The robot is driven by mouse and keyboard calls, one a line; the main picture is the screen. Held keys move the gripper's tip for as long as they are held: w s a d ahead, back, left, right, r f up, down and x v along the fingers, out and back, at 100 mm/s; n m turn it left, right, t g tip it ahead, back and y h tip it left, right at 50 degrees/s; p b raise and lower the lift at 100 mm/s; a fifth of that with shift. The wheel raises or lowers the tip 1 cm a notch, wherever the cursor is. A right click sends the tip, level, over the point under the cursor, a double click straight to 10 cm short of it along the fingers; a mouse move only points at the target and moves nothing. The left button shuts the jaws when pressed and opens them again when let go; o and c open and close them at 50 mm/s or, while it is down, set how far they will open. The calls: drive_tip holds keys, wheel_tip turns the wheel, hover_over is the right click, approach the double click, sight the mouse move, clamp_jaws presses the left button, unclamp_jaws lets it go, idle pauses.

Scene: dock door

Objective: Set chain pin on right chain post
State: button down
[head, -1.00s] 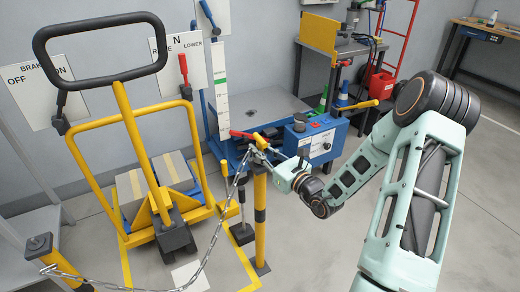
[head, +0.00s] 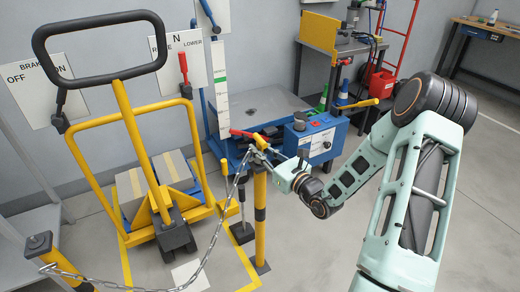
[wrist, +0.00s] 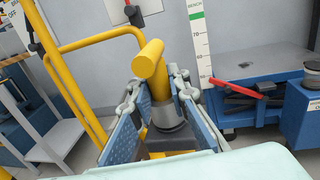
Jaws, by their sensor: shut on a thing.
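My gripper (wrist: 161,118) is shut on the chain pin, whose yellow T-shaped head (wrist: 149,58) rises between the blue finger pads in the wrist view. A grey collar (wrist: 167,113) lies below the pin head between the fingers. The fingers hide the pin's lower end, so I cannot tell whether it is seated. The chain (head: 205,262) sags from the left chain post (head: 40,246) up to the pin.
A yellow pallet truck (head: 130,130) with a black loop handle stands behind the chain, carrying boxes. A blue lift table (head: 262,108) with a red lever (wrist: 250,89) stands behind the right post. The floor at right is clear.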

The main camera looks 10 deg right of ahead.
drive_tip(key=shift+f, duration=0.3)
drive_tip(key=c, duration=2.1)
unclamp_jaws()
drive_tip(key=shift+r, duration=0.1)
drive_tip(key=shift+p+v, duration=0.6)
drive_tip(key=shift+v, duration=4.95)
